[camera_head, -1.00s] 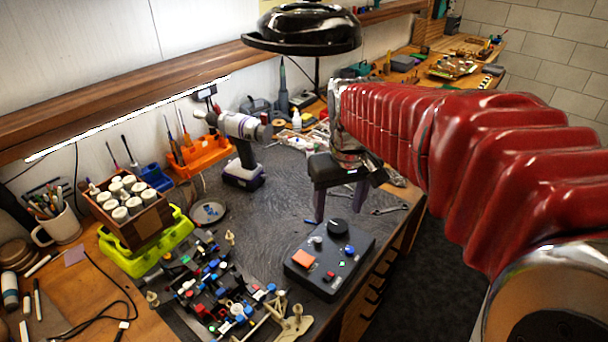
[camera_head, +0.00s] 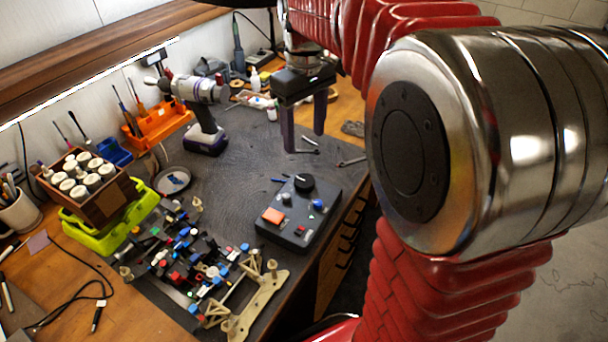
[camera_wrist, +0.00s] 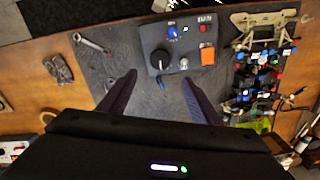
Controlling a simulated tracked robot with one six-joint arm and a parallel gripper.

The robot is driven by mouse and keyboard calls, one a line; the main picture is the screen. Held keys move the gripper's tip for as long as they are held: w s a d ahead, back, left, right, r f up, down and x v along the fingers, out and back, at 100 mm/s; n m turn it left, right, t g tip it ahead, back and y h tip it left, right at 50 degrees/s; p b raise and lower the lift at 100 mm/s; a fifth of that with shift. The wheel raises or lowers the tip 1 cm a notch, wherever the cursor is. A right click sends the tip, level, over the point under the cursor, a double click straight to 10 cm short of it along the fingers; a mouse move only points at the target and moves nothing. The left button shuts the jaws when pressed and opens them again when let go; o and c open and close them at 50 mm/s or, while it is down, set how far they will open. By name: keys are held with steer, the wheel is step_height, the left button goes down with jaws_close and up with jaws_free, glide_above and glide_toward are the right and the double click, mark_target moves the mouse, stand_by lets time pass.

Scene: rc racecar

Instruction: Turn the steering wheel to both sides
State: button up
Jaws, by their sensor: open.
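A dark control box (camera_head: 312,223) lies on the grey mat. It carries a large black round knob (camera_head: 304,182), a blue knob (camera_head: 318,204), an orange square button (camera_head: 273,215) and small switches. No part is plainly marked as a steering wheel; the black knob is the most wheel-like. In the wrist view the black knob (camera_wrist: 159,60) and blue knob (camera_wrist: 173,33) lie beyond the fingertips. My gripper (camera_head: 305,142) is open and empty, above and behind the box. Its two dark fingers (camera_wrist: 159,80) point toward the box, apart from it. The partly built racecar (camera_head: 200,262) lies left of the box.
A beige suspension frame (camera_head: 262,295) sits at the mat's front edge. Wrenches (camera_head: 350,161) lie near the gripper. A drill (camera_head: 203,115), an orange tool holder (camera_head: 160,120), a round dish (camera_head: 172,181) and a green case (camera_head: 90,235) stand around. The mat's middle is clear.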

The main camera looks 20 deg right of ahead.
mark_target(304, 180)
step_height(304, 180, down, 14)
steer(key=shift+r, duration=0.1)
stand_by(0.7)
steer(key=shift+c, duration=0.5)
steer(key=c, duration=0.9)
steer(key=shift+c, duration=0.2)
